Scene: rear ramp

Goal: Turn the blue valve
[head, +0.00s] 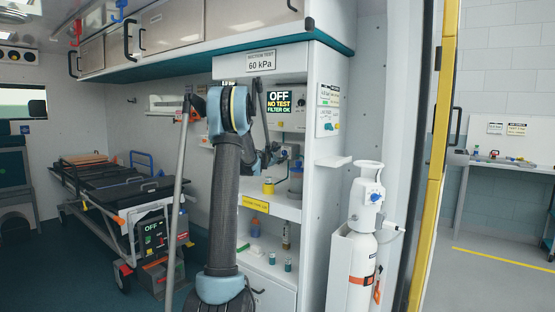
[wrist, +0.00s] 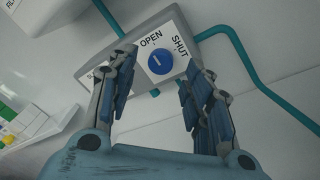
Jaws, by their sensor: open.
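The blue valve (wrist: 161,60) is a round blue knob with a short pale mark, on a white plate of a grey box in the wrist view. The plate reads OPEN above the knob and SHUT to its upper right. I cannot tell which word the mark points to. My gripper (wrist: 158,76) is open, its two fingers on either side of the knob in the picture. The knob appears beyond the fingertips, and I see no contact. In the head view my arm hides most of the gripper, and I cannot make out this valve there.
Teal pipes (wrist: 238,62) run from the box along the white wall. In the head view, a white cylinder (head: 361,255) stands right of the shelf unit, and a grey pole (head: 181,190) leans left of my arm. A stretcher (head: 105,185) stands further left.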

